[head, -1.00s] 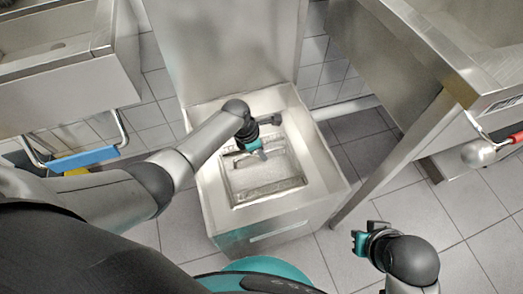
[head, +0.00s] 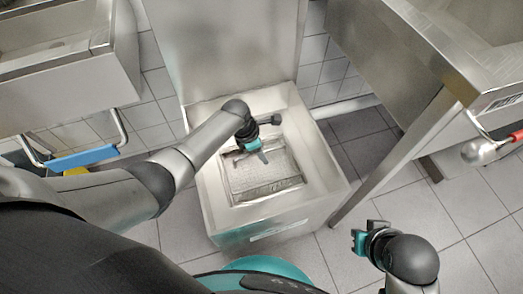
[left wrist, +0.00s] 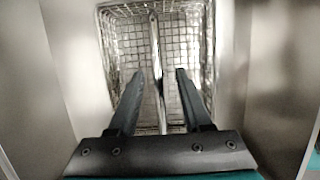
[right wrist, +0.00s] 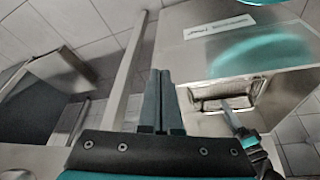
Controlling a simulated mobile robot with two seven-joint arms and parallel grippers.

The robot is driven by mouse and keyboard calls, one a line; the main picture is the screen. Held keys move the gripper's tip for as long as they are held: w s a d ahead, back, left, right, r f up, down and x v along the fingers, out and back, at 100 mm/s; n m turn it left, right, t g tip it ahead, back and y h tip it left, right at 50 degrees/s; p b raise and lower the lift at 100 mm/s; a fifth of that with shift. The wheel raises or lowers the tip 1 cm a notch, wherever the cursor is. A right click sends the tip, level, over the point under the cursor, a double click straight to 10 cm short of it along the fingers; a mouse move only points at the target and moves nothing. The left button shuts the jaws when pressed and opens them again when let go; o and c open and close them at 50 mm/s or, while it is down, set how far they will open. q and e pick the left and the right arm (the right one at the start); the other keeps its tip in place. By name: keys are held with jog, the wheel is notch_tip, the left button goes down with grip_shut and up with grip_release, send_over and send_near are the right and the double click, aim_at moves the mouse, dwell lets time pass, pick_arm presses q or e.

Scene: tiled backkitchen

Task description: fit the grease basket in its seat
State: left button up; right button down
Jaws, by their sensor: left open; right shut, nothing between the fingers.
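The grease basket (head: 265,178) is a wire-mesh basket inside the open steel box (head: 324,193). It looks roughly level and square to the box walls; I cannot tell whether it rests fully on its seat. My left gripper (head: 264,157) reaches down into the box above the basket. In the left wrist view the mesh basket (left wrist: 128,60) lies below, and its thin handle bar (left wrist: 155,40) passes between the open fingers (left wrist: 158,78), apart from both. My right gripper (head: 357,238) is shut and empty, outside the box at the right; its fingers also show in the right wrist view (right wrist: 160,75).
The box's raised lid (head: 235,45) stands behind it. Tiled floor is clear around my right gripper.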

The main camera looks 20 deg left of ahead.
pick_arm(q)
jog(key=shift+s+f, duration=0.1)
pick_arm(e)
jog(key=shift+f, duration=0.1)
pick_arm(q)
jog(key=p+v, duration=0.2)
jog(key=v, duration=0.1)
jog(key=p+v, duration=0.4)
jog(key=v, duration=0.1)
pick_arm(e)
jog(key=s+d+f+g, duration=0.1)
jog(key=s+f, duration=0.2)
jog(key=f, duration=0.4)
jog(key=s+d+f+g, duration=0.1)
jog(key=s+f, duration=0.1)
jog(key=f, duration=0.5)
pick_arm(q)
jog(key=shift+r+p, duration=0.3)
jog(key=w+p+v, duration=0.1)
jog(key=p+v, duration=0.3)
jog(key=v, duration=0.2)
jog(key=shift+s+a+r, duration=0.2)
jog(key=shift+s+r, duration=0.15)
jog(key=shift+s, duration=0.15)
pick_arm(e)
jog(key=s+d+f+h, duration=0.1)
jog(key=s+d+f, duration=0.4)
jog(key=s, duration=0.3)
jog(key=shift+d, duration=0.45)
jog(key=shift+f, duration=0.1)
